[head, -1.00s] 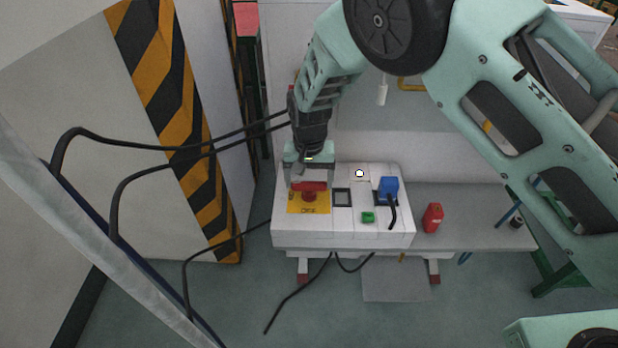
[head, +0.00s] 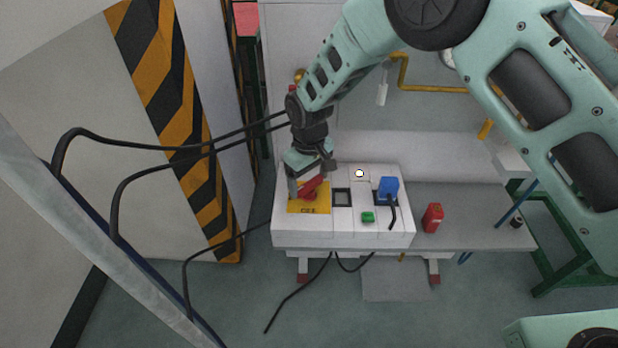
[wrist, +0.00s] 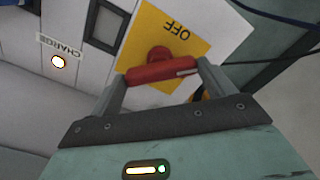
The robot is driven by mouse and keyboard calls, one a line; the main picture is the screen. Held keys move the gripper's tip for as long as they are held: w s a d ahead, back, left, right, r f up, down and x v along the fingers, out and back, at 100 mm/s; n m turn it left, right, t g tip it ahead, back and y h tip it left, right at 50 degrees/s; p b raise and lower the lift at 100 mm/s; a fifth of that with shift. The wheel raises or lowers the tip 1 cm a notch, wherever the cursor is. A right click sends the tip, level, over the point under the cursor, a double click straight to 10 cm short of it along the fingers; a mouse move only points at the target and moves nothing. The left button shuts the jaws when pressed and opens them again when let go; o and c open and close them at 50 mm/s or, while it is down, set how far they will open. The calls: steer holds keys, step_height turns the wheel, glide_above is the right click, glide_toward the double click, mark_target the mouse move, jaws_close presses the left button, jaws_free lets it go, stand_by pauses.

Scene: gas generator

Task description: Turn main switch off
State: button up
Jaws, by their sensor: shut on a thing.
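The main switch is a red handle (head: 313,187) on a yellow plate (head: 322,205) at the left of the white generator panel. In the head view the handle lies slanted, its right end higher. The wrist view shows the red handle (wrist: 160,71) lying between the two fingers, with the yellow plate (wrist: 188,45) and the word OFF behind it. My gripper (head: 309,186) is shut on the red handle and is turned at a slant along with it. The fingers partly cover the handle and plate in the head view.
Right of the switch on the panel are a dark square socket (head: 342,198), a green button (head: 368,217), a lit round light (head: 359,173) and a blue plug (head: 388,187) with a black cable. A red canister (head: 432,217) stands on the grey bench. Black cables (head: 190,147) hang at left.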

steer(key=n, duration=0.4)
steer(key=shift+n, duration=2.5)
steer(key=shift+p, duration=0.3)
steer(key=o, duration=1.3)
steer(key=shift+r, duration=0.15)
step_height(320, 180, up, 12)
steer(key=b, duration=0.1)
